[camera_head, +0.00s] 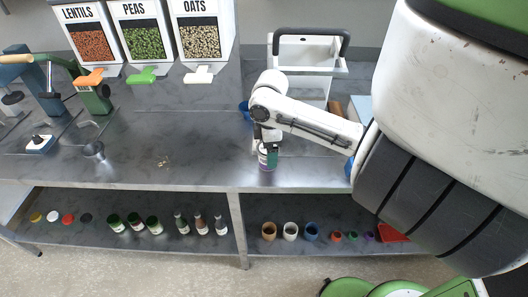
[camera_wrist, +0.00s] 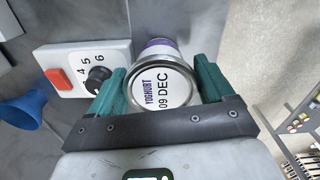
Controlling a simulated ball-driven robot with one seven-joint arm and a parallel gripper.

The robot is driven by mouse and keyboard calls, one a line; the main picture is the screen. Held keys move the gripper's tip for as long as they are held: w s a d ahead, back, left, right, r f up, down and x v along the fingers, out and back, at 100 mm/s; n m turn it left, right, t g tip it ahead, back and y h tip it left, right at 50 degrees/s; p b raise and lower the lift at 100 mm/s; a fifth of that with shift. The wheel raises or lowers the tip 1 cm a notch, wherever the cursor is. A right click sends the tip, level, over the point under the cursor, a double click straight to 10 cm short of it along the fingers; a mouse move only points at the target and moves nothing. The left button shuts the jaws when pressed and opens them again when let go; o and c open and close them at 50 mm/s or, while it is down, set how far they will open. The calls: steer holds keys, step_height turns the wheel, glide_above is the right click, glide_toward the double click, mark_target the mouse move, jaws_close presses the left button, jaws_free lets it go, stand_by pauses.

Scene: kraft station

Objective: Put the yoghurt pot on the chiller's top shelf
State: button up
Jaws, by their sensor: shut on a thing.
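The yoghurt pot (camera_wrist: 160,86) sits between the green fingers of my gripper (camera_wrist: 163,88) in the wrist view. Its round white lid faces the camera and reads "YOGHURT 09 DEC"; part of its purple and white side shows behind the lid. In the head view my gripper (camera_head: 267,150) is near the front edge of the counter, shut on the pot (camera_head: 267,166), which looks upright. I cannot tell whether the pot's base touches the counter. I cannot make out the chiller for certain in either view.
The metal counter (camera_head: 190,150) has free room left of my gripper. Lentils, peas and oats dispensers (camera_head: 145,40) stand behind. A lower shelf (camera_head: 190,235) holds jars, bottles and cups. A control box (camera_wrist: 78,68) with dial and red button and a blue funnel (camera_wrist: 22,112) are close by.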

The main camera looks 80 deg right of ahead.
steer(key=shift+f, duration=0.1)
steer(key=o, duration=1)
steer(key=shift+o, duration=0.2)
